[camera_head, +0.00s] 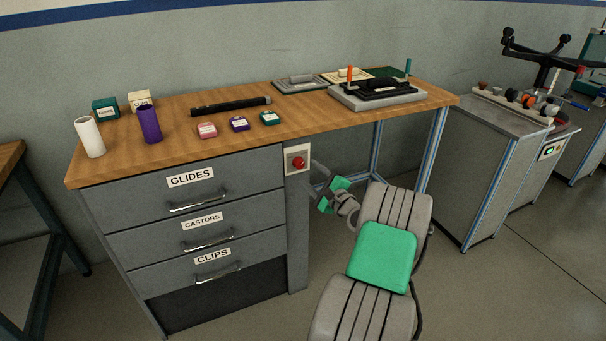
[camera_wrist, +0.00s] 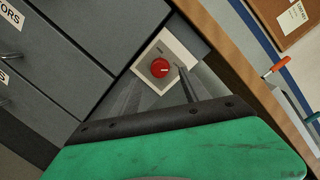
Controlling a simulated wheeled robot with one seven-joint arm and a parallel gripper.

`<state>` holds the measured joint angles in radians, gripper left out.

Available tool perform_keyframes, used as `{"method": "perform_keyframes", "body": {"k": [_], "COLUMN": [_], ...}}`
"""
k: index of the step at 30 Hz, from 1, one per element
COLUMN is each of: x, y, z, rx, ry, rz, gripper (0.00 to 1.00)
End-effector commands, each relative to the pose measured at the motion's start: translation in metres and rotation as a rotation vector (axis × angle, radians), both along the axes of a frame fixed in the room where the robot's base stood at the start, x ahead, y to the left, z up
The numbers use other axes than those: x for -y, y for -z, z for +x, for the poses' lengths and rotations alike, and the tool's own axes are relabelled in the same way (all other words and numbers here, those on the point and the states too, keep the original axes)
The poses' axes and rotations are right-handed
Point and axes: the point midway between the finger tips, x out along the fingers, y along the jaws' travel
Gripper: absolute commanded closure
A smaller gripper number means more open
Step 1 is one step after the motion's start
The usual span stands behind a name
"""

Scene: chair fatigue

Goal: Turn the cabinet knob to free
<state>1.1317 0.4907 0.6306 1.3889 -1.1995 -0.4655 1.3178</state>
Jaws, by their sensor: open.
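The cabinet knob (camera_head: 299,163) is red and round, on a pale square plate (camera_head: 291,157) at the cabinet's upper right corner, just under the tabletop. In the wrist view the knob (camera_wrist: 160,67) shows a small light mark on its face; I cannot read which setting it points to. My gripper (camera_head: 316,180) is just right of the plate in the head view. In the wrist view my gripper (camera_wrist: 156,84) is open, its two fingers spread either side of the knob's line. It holds nothing, and I see no clear contact with the knob.
The grey cabinet has drawers labelled GLIDES (camera_head: 190,177), CASTORS (camera_head: 202,221) and CLIPS (camera_head: 212,256). The wooden tabletop (camera_head: 330,125) overhangs the knob and carries small boxes, cylinders and a black bar. A metal workbench (camera_head: 480,165) stands at the right. Open floor lies between.

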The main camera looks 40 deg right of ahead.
Motion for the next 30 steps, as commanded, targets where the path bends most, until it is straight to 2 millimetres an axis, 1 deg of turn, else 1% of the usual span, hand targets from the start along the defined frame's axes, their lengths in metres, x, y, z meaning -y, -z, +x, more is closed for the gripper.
{"method": "perform_keyframes", "body": {"k": [1, 3, 7, 11, 17, 30], "x": [0.001, 0.003, 0.006, 0.008, 0.008, 0.008], "y": [0.001, 0.001, 0.001, 0.000, 0.000, 0.000], "z": [0.011, 0.025, 0.045, 0.053, 0.053, 0.053], "rx": [0.000, -0.001, -0.002, -0.003, -0.003, -0.004], "ry": [-0.004, -0.003, -0.003, 0.000, -0.001, -0.001], "rz": [-0.001, -0.003, -0.003, -0.003, -0.003, -0.004], "gripper": [0.46, 0.46, 0.46, 0.46, 0.46, 0.81]}}
